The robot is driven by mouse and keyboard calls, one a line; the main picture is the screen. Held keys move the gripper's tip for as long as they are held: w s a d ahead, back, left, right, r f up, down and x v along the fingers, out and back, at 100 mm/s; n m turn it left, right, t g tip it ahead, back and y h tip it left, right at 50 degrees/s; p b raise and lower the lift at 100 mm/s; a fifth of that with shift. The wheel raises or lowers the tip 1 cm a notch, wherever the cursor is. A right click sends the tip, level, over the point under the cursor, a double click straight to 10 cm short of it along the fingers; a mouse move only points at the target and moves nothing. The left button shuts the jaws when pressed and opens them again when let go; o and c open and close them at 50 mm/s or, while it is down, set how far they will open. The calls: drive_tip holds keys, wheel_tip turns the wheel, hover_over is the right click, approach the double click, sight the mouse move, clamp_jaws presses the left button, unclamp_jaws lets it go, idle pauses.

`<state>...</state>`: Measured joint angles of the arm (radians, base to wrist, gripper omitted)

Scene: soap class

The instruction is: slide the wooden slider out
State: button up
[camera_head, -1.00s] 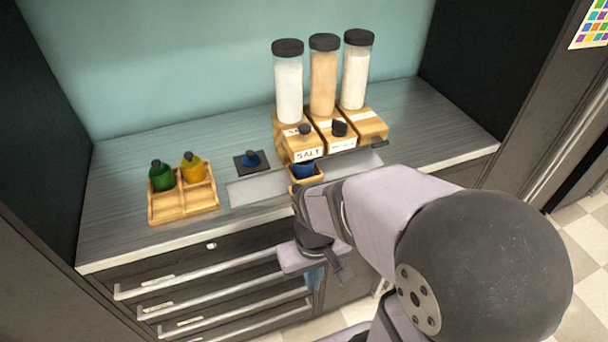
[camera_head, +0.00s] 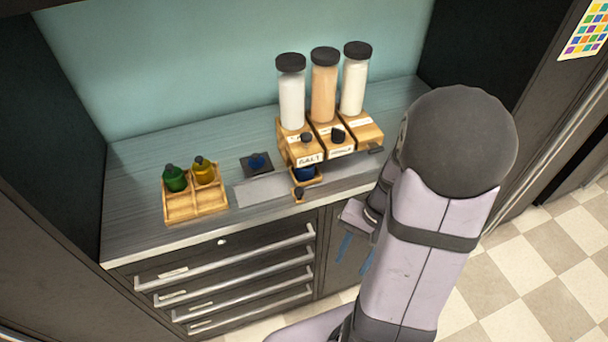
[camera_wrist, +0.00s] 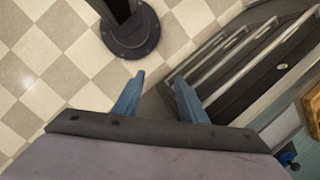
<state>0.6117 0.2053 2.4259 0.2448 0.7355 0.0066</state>
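The wooden slider (camera_head: 312,184) is a small light-wood piece with a black knob at its front. It sits low under the SALT dispenser (camera_head: 300,148), by the counter's front edge, with a dark blue cup (camera_head: 305,173) on or in it. My gripper (camera_head: 355,252) hangs in front of the cabinet, below and to the right of the slider and apart from it. In the wrist view its two blue fingers (camera_wrist: 160,75) are spread with nothing between them. The slider cannot be made out surely in the wrist view.
Two more dispensers stand right of SALT. A wooden tray (camera_head: 182,213) with green and yellow bottles and a dark pad (camera_head: 248,169) with a blue item lie left. Drawers with long handles (camera_head: 225,260) are below. Open checkered floor (camera_head: 520,265) lies right.

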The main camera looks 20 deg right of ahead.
drive_tip(key=w+r+m+t+y, duration=0.2)
drive_tip(key=w+m+t, duration=0.1)
drive_tip(key=w+m, duration=0.45)
drive_tip(key=m+t+y, duration=0.2)
drive_tip(key=m+t, duration=0.2)
drive_tip(key=m, duration=0.6)
approach(299, 190)
drive_tip(key=shift+w+a+f, duration=0.1)
drive_tip(key=shift+a+f, duration=0.1)
drive_tip(key=shift+a, duration=0.15)
drive_tip(key=shift+f, duration=0.1)
drive_tip(key=shift+p+x, duration=0.7)
drive_tip(key=shift+x, duration=2.95)
drive_tip(key=shift+d, duration=0.15)
clamp_jaws()
